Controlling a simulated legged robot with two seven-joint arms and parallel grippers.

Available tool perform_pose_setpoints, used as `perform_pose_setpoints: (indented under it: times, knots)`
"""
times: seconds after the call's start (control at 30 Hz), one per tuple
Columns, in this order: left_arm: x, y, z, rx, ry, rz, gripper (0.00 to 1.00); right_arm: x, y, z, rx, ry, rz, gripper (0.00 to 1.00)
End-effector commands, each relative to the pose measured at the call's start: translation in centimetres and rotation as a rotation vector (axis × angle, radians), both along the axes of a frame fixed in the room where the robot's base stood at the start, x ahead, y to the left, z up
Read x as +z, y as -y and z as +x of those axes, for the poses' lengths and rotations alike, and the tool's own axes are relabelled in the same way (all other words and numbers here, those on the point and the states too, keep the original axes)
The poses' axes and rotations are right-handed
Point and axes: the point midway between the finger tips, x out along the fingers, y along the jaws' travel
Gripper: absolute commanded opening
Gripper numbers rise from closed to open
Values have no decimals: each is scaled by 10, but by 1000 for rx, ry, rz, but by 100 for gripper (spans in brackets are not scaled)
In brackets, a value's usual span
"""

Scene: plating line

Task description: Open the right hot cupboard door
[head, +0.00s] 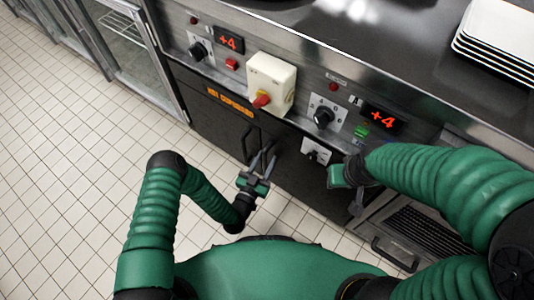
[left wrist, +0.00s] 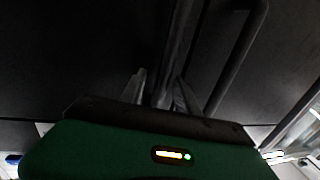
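The dark hot cupboard (head: 215,119) is below the counter, with an orange label along its top. Its doors are shut. The left door's handle (head: 246,145) is a dark upright bar. My left gripper (head: 263,158) is at the right door's handle, just right of that bar. In the left wrist view its fingers (left wrist: 159,82) are apart, with a dark bar (left wrist: 180,45) running between them; I see no clear grip on it. A second looped handle (left wrist: 240,55) shows to the right there. My right gripper (head: 357,199) is by the panel's lower right; its fingers are mostly hidden.
The control panel above has black knobs (head: 323,117), red displays (head: 382,118) and a white switch box (head: 271,82). White plates (head: 500,40) are stacked on the counter. A drawer-like unit with a handle (head: 394,255) is at lower right. Tiled floor (head: 75,190) is clear at left.

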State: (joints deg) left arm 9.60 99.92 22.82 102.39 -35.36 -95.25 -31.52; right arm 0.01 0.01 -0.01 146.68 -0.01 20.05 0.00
Motion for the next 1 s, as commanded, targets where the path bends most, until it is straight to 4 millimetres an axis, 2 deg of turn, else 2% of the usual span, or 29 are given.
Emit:
perform_pose_setpoints:
  times: [0.13,0.4,1.0]
  knots:
    - [-1,0,0,0,-1,0,35,0,0,0,0,0,0,36]
    - [-1,0,1,0,-1,2,0,0,0,0,0,0,0,36]
    - [0,0,1,0,0,1,0,0,0,0,0,0,0,36]
